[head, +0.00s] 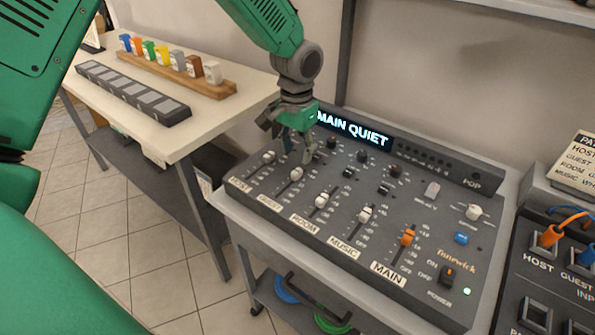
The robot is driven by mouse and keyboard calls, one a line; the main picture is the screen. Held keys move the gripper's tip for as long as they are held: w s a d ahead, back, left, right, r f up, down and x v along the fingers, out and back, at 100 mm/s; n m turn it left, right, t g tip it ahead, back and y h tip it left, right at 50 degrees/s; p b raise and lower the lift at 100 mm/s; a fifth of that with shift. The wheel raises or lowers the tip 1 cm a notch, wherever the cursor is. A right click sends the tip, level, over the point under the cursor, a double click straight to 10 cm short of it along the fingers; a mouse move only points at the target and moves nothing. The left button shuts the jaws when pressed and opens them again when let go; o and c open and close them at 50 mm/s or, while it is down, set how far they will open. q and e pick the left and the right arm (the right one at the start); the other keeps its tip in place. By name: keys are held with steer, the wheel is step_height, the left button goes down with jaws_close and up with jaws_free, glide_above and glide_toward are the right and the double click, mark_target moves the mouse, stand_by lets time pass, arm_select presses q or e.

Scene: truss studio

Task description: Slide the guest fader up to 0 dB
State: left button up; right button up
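The mixing desk (330,255) has a row of faders. The guest fader (296,174), a white cap, stands partway up its slot above the GUEST label (270,203). My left gripper (298,152) comes down from above, just behind the guest cap in the head view. Its fingers look apart, with nothing between them. The fingers hide the upper part of the guest slot, and I cannot tell whether they touch the panel. My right gripper is not in view.
Close by are the host fader (268,157), room fader (321,200), music fader (365,214) and orange main fader (407,238). Knobs and a display (352,128) reading MAIN QUIET lie behind. A patch panel (540,270) stands at right, a side table (190,135) at left.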

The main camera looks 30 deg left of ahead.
mark_target(297, 170)
arm_select(q)
step_height(297, 170, down, 6)
steer(key=shift+f, duration=0.1)
jaws_close()
